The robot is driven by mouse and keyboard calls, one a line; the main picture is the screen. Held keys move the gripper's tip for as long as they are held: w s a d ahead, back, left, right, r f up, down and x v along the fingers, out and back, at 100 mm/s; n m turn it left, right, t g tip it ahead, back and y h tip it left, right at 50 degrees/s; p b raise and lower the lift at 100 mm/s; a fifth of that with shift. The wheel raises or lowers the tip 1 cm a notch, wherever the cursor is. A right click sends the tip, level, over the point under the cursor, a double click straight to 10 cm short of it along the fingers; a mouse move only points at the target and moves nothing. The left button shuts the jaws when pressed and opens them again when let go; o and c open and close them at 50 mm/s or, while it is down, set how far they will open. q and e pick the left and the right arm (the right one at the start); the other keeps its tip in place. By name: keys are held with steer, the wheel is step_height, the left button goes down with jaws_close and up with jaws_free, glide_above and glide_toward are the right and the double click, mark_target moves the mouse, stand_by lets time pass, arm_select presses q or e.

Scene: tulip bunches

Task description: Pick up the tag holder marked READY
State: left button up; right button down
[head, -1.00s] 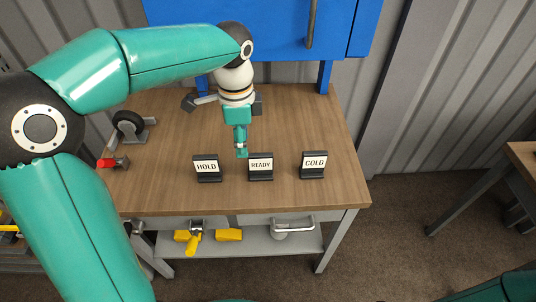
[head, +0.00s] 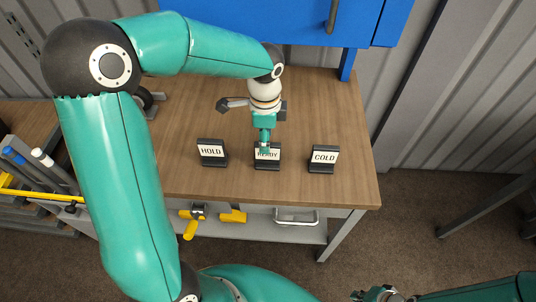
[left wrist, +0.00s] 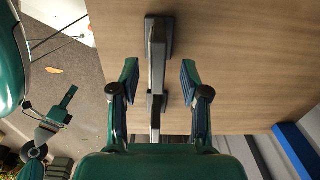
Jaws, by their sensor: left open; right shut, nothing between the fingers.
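In the left wrist view my left gripper (left wrist: 158,80) is open, with one finger on each side of a narrow dark stand (left wrist: 159,40), apparently the READY holder seen from above. My right gripper (head: 376,294) is shut and empty at the bottom edge.
A blue cabinet (head: 310,20) hangs behind.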

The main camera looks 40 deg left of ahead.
arm_select(q)
steer(key=shift+w+d+f+p, duration=0.1)
steer(key=shift+d+f+p, duration=0.05)
steer(key=shift+f, duration=1.4)
steer(key=shift+d+f+p, duration=0.1)
steer(key=shift+f+p, duration=0.05)
steer(key=shift+f, duration=1.4)
jaws_close()
